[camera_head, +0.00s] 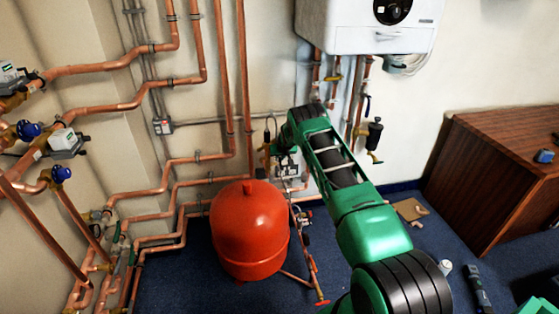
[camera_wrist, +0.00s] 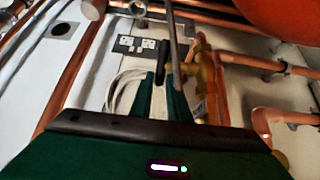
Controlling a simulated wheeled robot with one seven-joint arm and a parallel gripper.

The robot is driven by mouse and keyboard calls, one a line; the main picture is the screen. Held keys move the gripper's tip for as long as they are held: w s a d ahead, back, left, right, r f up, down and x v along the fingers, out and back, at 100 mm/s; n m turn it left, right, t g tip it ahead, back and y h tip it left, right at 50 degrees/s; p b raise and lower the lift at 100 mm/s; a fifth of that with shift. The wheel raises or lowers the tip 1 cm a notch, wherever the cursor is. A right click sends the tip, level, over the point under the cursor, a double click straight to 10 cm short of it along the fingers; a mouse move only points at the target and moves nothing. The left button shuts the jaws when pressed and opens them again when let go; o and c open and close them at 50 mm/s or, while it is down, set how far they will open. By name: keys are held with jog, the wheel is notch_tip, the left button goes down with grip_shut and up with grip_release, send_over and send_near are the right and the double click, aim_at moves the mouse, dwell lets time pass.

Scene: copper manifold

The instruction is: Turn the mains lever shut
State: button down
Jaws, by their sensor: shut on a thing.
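My gripper (camera_wrist: 162,80) shows in the wrist view with its two dark green fingers close together. It is shut on a dark, narrow lever handle (camera_wrist: 162,58) that sits between the fingertips. A brass valve body (camera_wrist: 206,72) on copper pipe is just right of the fingers. In the head view my arm reaches to the pipework at the wall, behind the red tank. There the forearm and wrist hide most of the fingers, and the lever cannot be made out clearly. The lever's exact angle to its pipe is hard to tell.
A red expansion tank (camera_head: 249,229) stands close below my wrist. A white boiler (camera_head: 368,24) hangs above right. Copper pipes (camera_head: 131,146) crowd the left wall. A double socket (camera_wrist: 135,44) is behind the fingers. A wooden cabinet (camera_head: 482,163) stands at the right.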

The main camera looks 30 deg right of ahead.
jog(key=c, duration=1.7)
grip_release()
jog(key=shift+w+r, duration=0.15)
jog(key=shift+w, duration=0.1)
jog(key=shift+c, duration=0.2)
jog(key=shift+o, duration=0.3)
jog(key=shift+s, duration=0.1)
jog(key=v, duration=1)
jog(key=shift+s+r, duration=0.2)
jog(key=shift+a, duration=0.1)
